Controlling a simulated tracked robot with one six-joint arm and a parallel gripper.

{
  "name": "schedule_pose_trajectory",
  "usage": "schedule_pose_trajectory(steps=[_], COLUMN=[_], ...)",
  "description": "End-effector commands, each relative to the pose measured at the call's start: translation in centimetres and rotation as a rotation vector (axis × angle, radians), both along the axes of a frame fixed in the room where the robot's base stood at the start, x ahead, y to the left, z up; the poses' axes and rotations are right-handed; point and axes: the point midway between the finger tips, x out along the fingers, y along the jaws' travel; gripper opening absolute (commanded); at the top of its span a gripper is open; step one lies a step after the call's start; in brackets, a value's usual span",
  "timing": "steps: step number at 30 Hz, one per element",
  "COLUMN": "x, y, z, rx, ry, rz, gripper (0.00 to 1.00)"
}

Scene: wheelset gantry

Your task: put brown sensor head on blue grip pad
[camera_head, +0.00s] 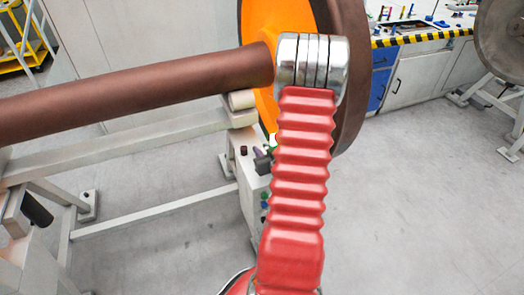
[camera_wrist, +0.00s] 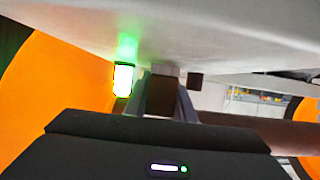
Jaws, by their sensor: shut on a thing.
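My gripper shows at the bottom middle of the wrist view (camera_wrist: 165,105), with its grey fingers close around a dark grey-brown piece (camera_wrist: 162,95). I cannot tell for sure whether this is the brown sensor head. The held piece is near a pale surface, and contact is unclear. A small dark brown block (camera_head: 243,150) sits on the pale stand; it also shows beside the fingers in the wrist view (camera_wrist: 195,80). In the head view my red arm hides most of my gripper. I cannot make out the blue grip pad for certain.
A green lit lamp (camera_wrist: 123,79) stands close left of the fingers. A big orange-faced wheel (camera_head: 262,25) on a brown axle (camera_head: 140,88) rises behind my arm. A pale frame beam (camera_head: 130,145) runs left. The grey floor (camera_head: 420,200) at right is open.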

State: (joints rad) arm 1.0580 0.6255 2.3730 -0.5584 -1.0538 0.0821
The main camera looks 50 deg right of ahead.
Motion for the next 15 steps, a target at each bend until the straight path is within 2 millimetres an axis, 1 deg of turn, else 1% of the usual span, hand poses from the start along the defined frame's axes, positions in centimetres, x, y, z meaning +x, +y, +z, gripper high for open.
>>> schedule_pose_trajectory(steps=[2, 14, 15], x=[0.01, 0.04, 0.04], y=[-0.02, -0.01, -0.01], z=[-0.32, -0.56, -0.52], rx=[0.0, -0.001, -0.001], ry=[0.0, -0.002, -0.002], rz=[0.0, 0.0, 0.0], gripper=[0.0, 0.0, 0.26])
